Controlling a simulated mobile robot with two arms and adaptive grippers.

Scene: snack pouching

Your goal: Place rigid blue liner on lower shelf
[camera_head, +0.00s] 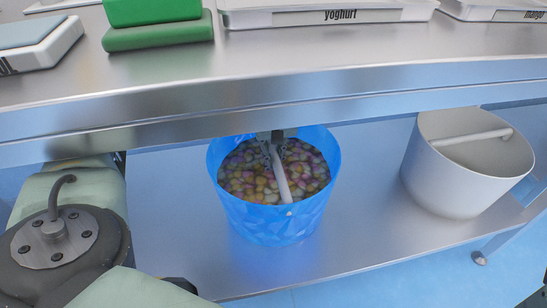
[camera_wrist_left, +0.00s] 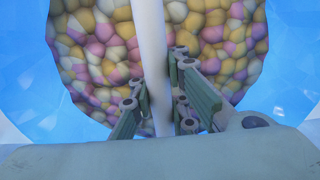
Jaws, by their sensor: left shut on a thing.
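The rigid blue liner (camera_head: 268,222) is a blue faceted bucket on the lower shelf (camera_head: 175,215), below the table edge in the head view. It is upright and full of yellow, pink and white pieces. A pale bar handle (camera_head: 280,172) crosses its mouth. My left gripper (camera_head: 276,150) is shut on this handle, partly hidden under the table edge. In the left wrist view the fingers (camera_wrist_left: 158,105) stand on both sides of the handle, and the blue wall (camera_wrist_left: 285,90) surrounds the pieces. I cannot tell whether the liner rests fully on the shelf. My right gripper is not in view.
A grey-white bucket (camera_head: 450,175) with a similar bar stands at the right on the lower shelf. The steel tabletop (camera_head: 300,60) overhangs the shelf. Green blocks (camera_head: 158,33) and a yoghurt-labelled tray (camera_head: 340,16) are on top. Bare shelf lies between the buckets.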

